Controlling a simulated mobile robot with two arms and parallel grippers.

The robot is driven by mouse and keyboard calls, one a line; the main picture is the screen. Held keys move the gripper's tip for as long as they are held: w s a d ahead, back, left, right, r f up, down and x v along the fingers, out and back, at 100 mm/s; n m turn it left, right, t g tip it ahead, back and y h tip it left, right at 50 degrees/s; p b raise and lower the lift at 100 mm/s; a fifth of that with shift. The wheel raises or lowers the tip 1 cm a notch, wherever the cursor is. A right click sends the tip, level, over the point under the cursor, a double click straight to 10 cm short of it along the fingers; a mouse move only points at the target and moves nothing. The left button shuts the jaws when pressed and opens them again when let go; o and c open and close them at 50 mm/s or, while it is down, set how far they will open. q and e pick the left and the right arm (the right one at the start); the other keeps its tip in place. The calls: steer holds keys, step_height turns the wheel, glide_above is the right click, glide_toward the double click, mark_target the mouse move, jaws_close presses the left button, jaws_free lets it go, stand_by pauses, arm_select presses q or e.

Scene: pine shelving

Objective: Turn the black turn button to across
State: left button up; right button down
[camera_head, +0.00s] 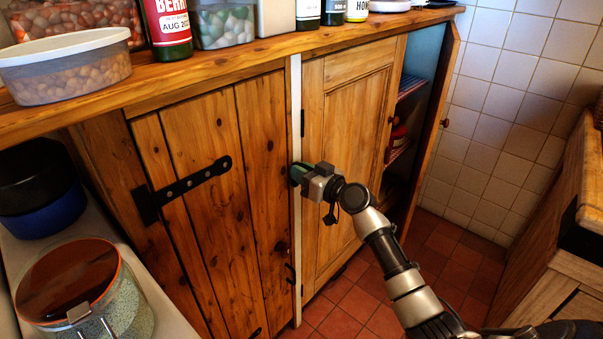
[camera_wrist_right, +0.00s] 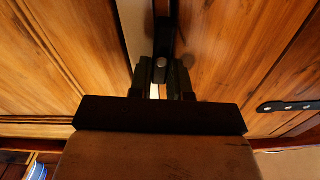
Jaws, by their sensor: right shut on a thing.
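The black turn button (camera_wrist_right: 165,42) shows in the right wrist view, with a round screw head on it. It lies roughly lengthwise along the pale strip (camera_wrist_right: 133,30) between two wooden doors. My right gripper (camera_wrist_right: 160,78) is shut on the near end of the turn button. In the head view my right gripper (camera_head: 299,174) is at the pale strip (camera_head: 297,110) between the plank door (camera_head: 215,130) and the panelled door (camera_head: 345,130). There the gripper hides the button. My left gripper is not in view.
A black strap hinge (camera_head: 190,185) is on the plank door. At the right, another door (camera_head: 436,130) stands open beside shelves. Jars and tubs stand on the wooden top (camera_head: 250,55). A glass jar (camera_head: 80,290) is at lower left. Tiled floor (camera_head: 355,305) is clear below.

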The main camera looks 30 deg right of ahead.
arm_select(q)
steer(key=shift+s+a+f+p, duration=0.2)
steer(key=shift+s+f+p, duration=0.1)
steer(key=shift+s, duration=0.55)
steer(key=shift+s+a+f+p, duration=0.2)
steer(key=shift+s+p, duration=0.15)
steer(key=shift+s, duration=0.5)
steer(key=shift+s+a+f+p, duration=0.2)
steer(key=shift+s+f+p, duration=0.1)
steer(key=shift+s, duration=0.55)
arm_select(e)
steer(key=shift+w+d+f+m, duration=0.1)
steer(key=shift+d+f+m, duration=0.15)
steer(key=shift+m, duration=2.5)
steer(key=shift+w+d+f+m, duration=0.1)
steer(key=shift+d+f+m, duration=0.15)
steer(key=shift+m, duration=2.55)
steer(key=shift+w+d+f+m, duration=0.1)
steer(key=shift+d+f+m, duration=0.15)
steer(key=shift+m, duration=2.5)
steer(key=c, duration=1.1)
jaws_free()
steer(key=shift+o, duration=0.2)
